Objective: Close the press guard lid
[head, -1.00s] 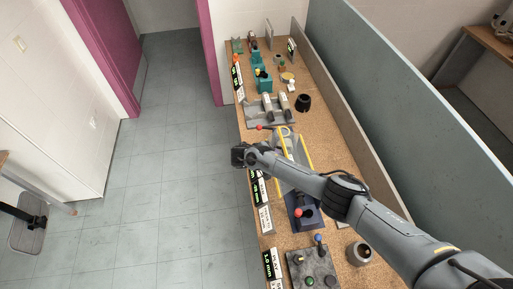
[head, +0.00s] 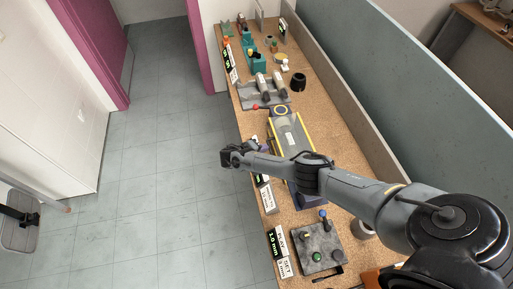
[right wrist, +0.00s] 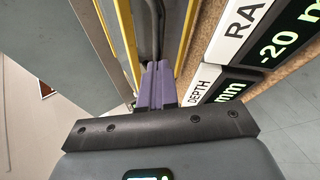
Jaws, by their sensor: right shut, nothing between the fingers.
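The press (head: 309,199) stands on the bench with a dark blue base, partly hidden behind my right arm. Its guard lid (head: 287,127) has yellow edges around a grey panel; the arm crosses over its lower part, so I cannot tell its exact angle. My right gripper (head: 228,156) is shut and empty, out past the bench's left edge, apart from the lid's left side. In the right wrist view yellow edges (right wrist: 126,40) and a purple part (right wrist: 157,84) show beyond a dark bar. My left gripper is not in view.
A control box (head: 318,246) with knobs stands at the near end of the bench (head: 335,125). A grey fixture (head: 263,91) and a black cup (head: 298,82) stand beyond the press. A grey partition (head: 400,110) runs along the right. Open floor (head: 165,190) lies left.

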